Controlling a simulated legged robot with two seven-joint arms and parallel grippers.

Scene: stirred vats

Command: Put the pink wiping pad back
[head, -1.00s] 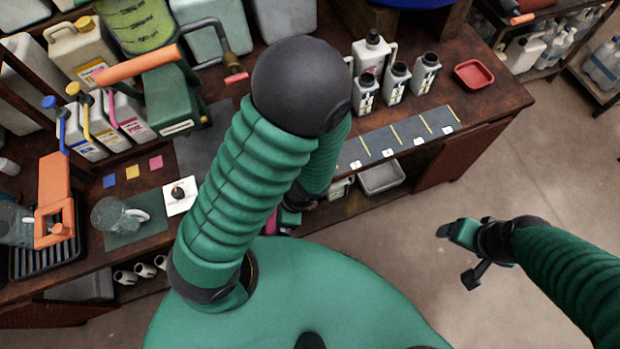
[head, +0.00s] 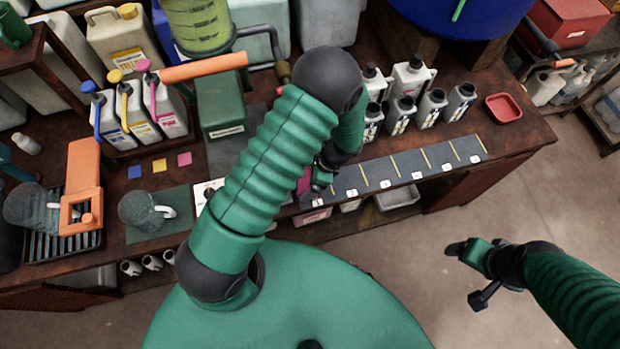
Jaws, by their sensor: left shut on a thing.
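The pink wiping pad (head: 304,181) shows as a small pink patch beside my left gripper (head: 322,182), at the near edge of the bench. My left gripper is shut on it. My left forearm hides much of the gripper and pad, and I cannot tell whether the pad touches the bench. My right gripper (head: 470,272) is open and empty, over the floor at the right.
A dark strip with yellow dividers and number labels (head: 405,168) runs along the bench front. Bottles (head: 431,108) and a red dish (head: 504,107) stand behind it. Colour squares (head: 160,165), a glass jug (head: 140,211) and a black rack (head: 75,240) are at left.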

